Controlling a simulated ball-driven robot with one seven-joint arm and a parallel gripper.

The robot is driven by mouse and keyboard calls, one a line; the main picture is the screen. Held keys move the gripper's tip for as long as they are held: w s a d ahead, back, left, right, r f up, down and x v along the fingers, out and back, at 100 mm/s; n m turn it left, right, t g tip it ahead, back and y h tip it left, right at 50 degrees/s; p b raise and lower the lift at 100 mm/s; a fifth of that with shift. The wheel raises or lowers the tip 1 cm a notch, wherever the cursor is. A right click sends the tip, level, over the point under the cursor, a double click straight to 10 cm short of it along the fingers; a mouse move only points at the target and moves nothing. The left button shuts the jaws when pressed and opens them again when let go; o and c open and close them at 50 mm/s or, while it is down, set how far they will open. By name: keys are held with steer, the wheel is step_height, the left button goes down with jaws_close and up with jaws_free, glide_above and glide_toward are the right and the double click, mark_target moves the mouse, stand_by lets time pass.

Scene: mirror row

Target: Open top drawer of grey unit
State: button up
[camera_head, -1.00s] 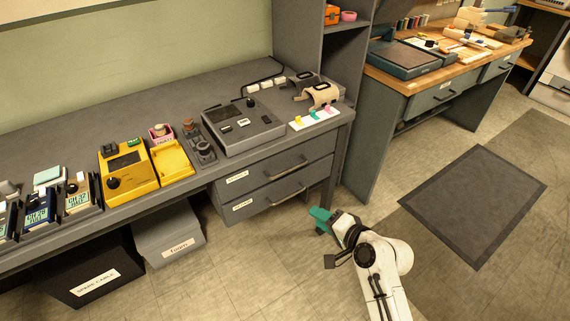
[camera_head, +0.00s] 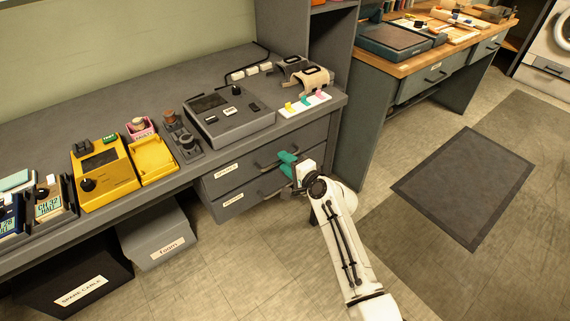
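The grey unit under the desk has a top drawer (camera_head: 229,170) and a lower drawer (camera_head: 230,198), both with white labels and dark bar handles. Both fronts look flush with the unit, so the top drawer appears shut. My gripper (camera_head: 286,164), with teal fingers, is in front of the top drawer at its handle (camera_head: 263,166). The two fingers look spread apart with a gap between them. They cover part of the handle, and I cannot tell whether they touch it or lie around it.
The grey desk (camera_head: 167,84) above carries a grey console (camera_head: 229,116) and a yellow device (camera_head: 105,174). A grey foam bin (camera_head: 158,238) stands on the floor left of the drawers. A tall grey shelf unit (camera_head: 305,45) rises at the right. Floor in front is clear.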

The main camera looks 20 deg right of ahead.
steer(key=shift+w+a+f, duration=0.1)
steer(key=shift+w+a, duration=0.05)
steer(key=shift+w, duration=0.25)
jaws_close()
stand_by(0.5)
